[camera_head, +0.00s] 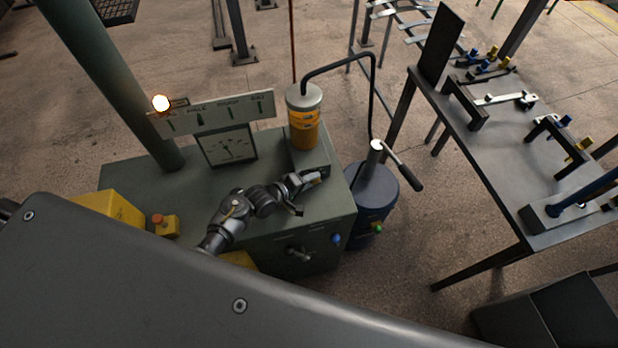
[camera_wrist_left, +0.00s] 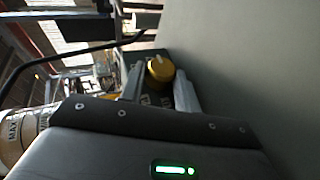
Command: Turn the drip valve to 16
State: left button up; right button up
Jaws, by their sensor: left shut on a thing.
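The drip valve's yellow knob (camera_wrist_left: 160,68), with a pale pointer mark on top, shows between the two fingers of my left gripper (camera_wrist_left: 159,90) in the left wrist view. In the head view my left gripper (camera_head: 306,188) reaches over the right part of the green cabinet (camera_head: 335,205), below the oil reservoir (camera_head: 304,128). It is shut on the knob. Only a small yellow-orange bit of the knob (camera_head: 317,178) shows there. No scale numbers around the knob can be read. The right gripper is in neither view.
A gauge (camera_head: 228,147) and a labelled board (camera_head: 215,115) with a lit lamp (camera_head: 161,103) stand behind my arm. A blue drum (camera_head: 376,195) with a pump handle stands at the right. A steel table (camera_head: 500,135) holds fixtures farther right. A green post (camera_head: 120,85) rises at the left.

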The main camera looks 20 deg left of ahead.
pick_arm(q)
jog(key=shift+d+r+g+y+p, duration=0.15)
jog(key=shift+r+g+y+p, duration=0.3)
jog(key=shift+g+y+p, duration=0.25)
jog(key=shift+w+m+p, duration=0.1)
jog(key=shift+m+p, duration=0.2)
jog(key=shift+d+g+y, duration=0.15)
jog(key=shift+g+y, duration=0.55)
jog(key=shift+y, duration=0.2)
jog(key=g+y, duration=0.1)
jog(key=m+g+y, duration=0.1)
jog(key=g+y, duration=0.1)
jog(key=y, duration=0.1)
jog(key=shift+w+d+r+m, duration=0.2)
jog(key=shift+w+d+m, duration=0.1)
jog(key=shift+w+d, duration=0.05)
jog(key=g+y, duration=0.2)
jog(key=y, duration=0.1)
jog(key=shift+w+d+m+y, duration=0.2)
jog(key=shift+d+m+y, duration=0.1)
jog(key=shift+d+m, duration=0.1)
jog(key=shift+w+d+f+g+y+b, duration=0.15)
jog(key=shift+g+y+b, duration=0.15)
jog(key=shift+g+y, duration=0.5)
jog(key=shift+f+m+g+y+b, duration=0.1)
jog(key=shift+m+g+y+b, duration=0.3)
jog(key=shift+y, duration=0.5)
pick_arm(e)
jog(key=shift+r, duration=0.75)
